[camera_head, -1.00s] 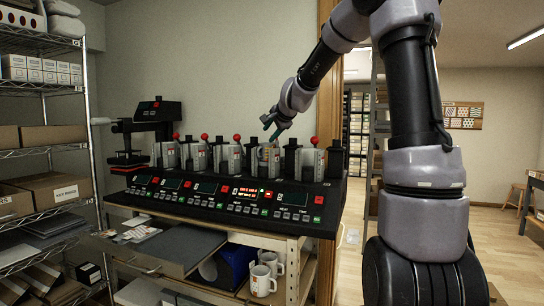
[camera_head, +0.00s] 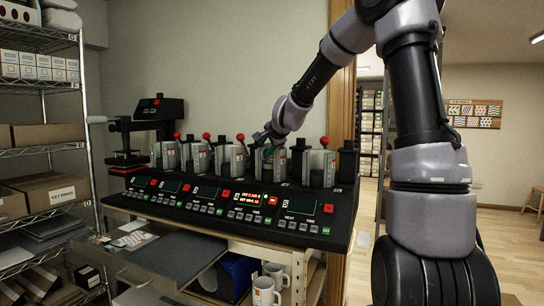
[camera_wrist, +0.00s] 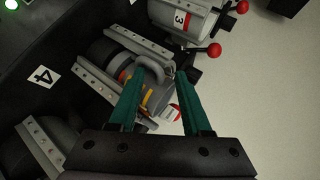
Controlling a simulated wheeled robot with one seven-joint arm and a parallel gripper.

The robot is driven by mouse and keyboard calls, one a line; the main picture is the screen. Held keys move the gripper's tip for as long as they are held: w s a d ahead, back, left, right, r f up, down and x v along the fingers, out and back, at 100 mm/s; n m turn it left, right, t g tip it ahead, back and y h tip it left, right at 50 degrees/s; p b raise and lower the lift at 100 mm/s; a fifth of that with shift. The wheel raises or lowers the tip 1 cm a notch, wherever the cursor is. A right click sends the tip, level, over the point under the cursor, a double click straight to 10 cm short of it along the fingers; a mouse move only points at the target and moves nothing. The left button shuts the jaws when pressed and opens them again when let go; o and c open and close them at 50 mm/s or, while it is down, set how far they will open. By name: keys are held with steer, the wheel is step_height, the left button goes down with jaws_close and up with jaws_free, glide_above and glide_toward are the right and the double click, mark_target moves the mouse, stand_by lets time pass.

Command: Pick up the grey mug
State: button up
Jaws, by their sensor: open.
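The grey mug (camera_wrist: 158,96) sits in the clamp of a press in the wrist view, with its handle (camera_wrist: 152,66) towards the camera and orange marks on its side. My gripper (camera_wrist: 157,76) is open, its two teal fingers pointing at the mug, one on either side of the handle area. I cannot tell whether they touch the mug. In the head view my gripper (camera_head: 268,136) is at the top of a press towards the right of the row, and the mug is largely hidden there.
The black press console (camera_head: 230,205) carries several clamps with red-knobbed levers. A neighbouring press marked 3 (camera_wrist: 184,18) is close by in the wrist view. White mugs (camera_head: 264,289) stand on the shelf below. Metal shelving (camera_head: 42,145) is at the left.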

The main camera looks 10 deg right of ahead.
jaws_close()
stand_by(1.4)
